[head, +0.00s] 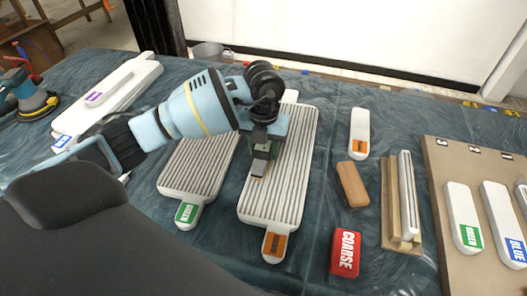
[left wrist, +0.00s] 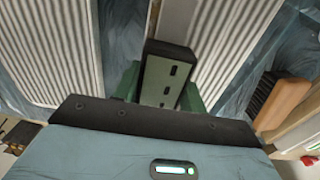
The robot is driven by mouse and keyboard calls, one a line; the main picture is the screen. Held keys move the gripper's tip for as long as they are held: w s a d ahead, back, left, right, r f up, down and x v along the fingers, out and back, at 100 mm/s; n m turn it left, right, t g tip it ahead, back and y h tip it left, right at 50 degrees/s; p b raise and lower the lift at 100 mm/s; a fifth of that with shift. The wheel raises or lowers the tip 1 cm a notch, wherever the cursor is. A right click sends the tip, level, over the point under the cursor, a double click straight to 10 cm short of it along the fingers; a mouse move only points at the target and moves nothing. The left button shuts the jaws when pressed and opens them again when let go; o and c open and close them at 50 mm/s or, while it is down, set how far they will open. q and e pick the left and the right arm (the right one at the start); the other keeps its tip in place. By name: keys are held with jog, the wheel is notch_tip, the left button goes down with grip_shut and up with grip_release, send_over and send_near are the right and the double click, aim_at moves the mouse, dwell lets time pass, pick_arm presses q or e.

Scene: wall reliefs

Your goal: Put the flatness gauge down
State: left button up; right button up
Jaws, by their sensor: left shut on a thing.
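My left gripper (head: 262,148) comes in from the left and points down over the ribbed white panel with the orange label (head: 295,150). In the left wrist view the green fingers of the left gripper (left wrist: 162,92) stand on both sides of the gauge. In the head view the gauge (head: 259,166) shows low between the fingers, over the ribs. I cannot tell whether it touches the panel. My right gripper is not in view.
A ribbed panel with a green label (head: 200,168) lies to the left. To the right lie a brown block (head: 352,184), a red "COARSE" block (head: 345,252), a wooden holder (head: 389,195) and a board (head: 437,170) with white tools. A sander (head: 28,103) stands far left.

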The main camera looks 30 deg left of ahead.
pick_arm(q)
jog(key=shift+f, duration=0.85)
jog(key=shift+f, duration=0.2)
jog(key=o, duration=1.1)
jog(key=shift+o, duration=0.2)
notch_tip(320, 180, up, 12)
jog(key=shift+r+p, duration=0.15)
jog(key=shift+p, duration=0.15)
